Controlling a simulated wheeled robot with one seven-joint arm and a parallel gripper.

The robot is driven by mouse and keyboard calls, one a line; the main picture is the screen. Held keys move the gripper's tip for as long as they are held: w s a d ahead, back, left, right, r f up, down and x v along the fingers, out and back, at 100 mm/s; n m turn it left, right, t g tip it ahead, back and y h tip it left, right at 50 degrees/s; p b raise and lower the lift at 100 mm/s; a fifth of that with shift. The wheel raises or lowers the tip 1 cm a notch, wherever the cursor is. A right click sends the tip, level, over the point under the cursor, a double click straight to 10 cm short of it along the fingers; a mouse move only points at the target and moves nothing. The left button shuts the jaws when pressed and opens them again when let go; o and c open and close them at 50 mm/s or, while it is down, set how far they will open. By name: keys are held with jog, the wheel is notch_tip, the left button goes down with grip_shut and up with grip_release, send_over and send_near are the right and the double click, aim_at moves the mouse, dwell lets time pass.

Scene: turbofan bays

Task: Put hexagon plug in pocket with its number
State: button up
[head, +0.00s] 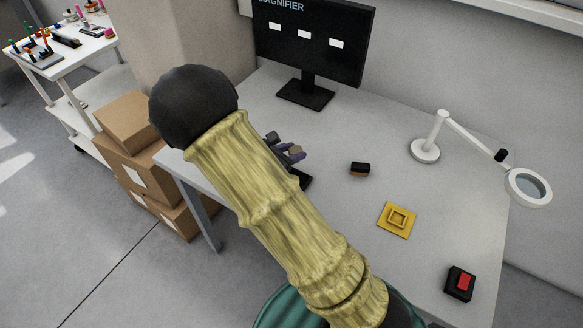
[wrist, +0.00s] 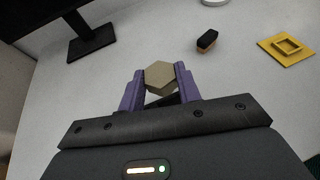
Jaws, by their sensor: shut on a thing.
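The hexagon plug (wrist: 160,76) is tan with a flat six-sided face and sits between the purple fingers of my gripper (wrist: 159,88). My gripper is shut on it and holds it over the grey table. In the head view, the plug (head: 296,151) and my gripper (head: 290,153) show just past my arm, which covers much of the table's left part. A dark flat object (head: 304,180) partly shows beside my arm; I cannot tell what it is. I can make out no numbered pocket and no number on the plug.
A yellow square plate with a raised square frame (head: 397,220), a black-and-brown block (head: 360,169) and a red button on a black box (head: 460,283) lie on the table (head: 330,215). A magnifier lamp (head: 425,150) stands right, a monitor (head: 315,40) at the back.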

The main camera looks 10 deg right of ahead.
aim_at(305, 179)
jog(key=shift+r, duration=0.1)
jog(key=shift+f, duration=2.95)
jog(key=shift+f, duration=2.1)
jog(key=shift+f, duration=0.2)
jog(key=o, duration=1.1)
